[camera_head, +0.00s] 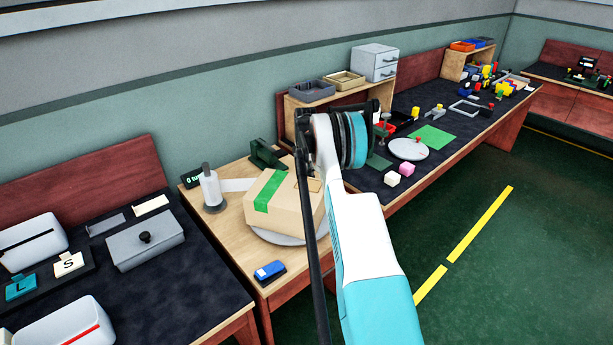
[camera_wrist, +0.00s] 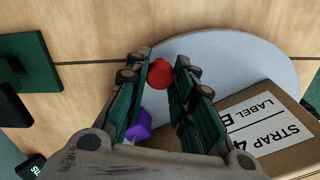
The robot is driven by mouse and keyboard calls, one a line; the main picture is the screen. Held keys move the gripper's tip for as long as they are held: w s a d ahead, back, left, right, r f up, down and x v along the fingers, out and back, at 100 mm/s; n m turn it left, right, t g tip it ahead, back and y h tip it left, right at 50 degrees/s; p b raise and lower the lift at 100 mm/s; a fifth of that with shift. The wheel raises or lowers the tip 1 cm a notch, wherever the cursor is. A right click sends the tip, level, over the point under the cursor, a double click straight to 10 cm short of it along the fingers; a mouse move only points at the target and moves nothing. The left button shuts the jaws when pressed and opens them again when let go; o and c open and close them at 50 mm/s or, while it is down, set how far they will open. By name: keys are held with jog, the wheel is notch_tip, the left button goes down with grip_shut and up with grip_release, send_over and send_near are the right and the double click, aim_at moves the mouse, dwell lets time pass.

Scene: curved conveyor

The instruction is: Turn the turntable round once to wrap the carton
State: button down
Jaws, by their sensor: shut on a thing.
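The carton (camera_head: 284,204) is a tan box with a green strip over its top. It sits on the round grey turntable (camera_head: 276,238), whose rim shows below it. In the wrist view the carton (camera_wrist: 275,128) has a white label and lies at the right on the grey disc (camera_wrist: 238,62). A red knob (camera_wrist: 160,74) is at the disc's edge, between the fingers of my gripper (camera_wrist: 161,66), which is shut on it. A white film roll (camera_head: 210,188) stands upright left of the carton, with a pale film band (camera_head: 236,185) running towards the carton. My arm hides the knob in the head view.
A dark green device (camera_head: 266,155) stands behind the carton. A blue box (camera_head: 269,271) lies at the table's front edge. A small display (camera_head: 191,177) stands behind the roll. A purple block (camera_wrist: 139,125) shows beside my gripper. Other benches flank this table.

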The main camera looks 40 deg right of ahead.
jog(key=c, duration=1.3)
grip_release()
jog(key=shift+c, duration=0.2)
jog(key=shift+r, duration=0.1)
notch_tip(320, 180, up, 12)
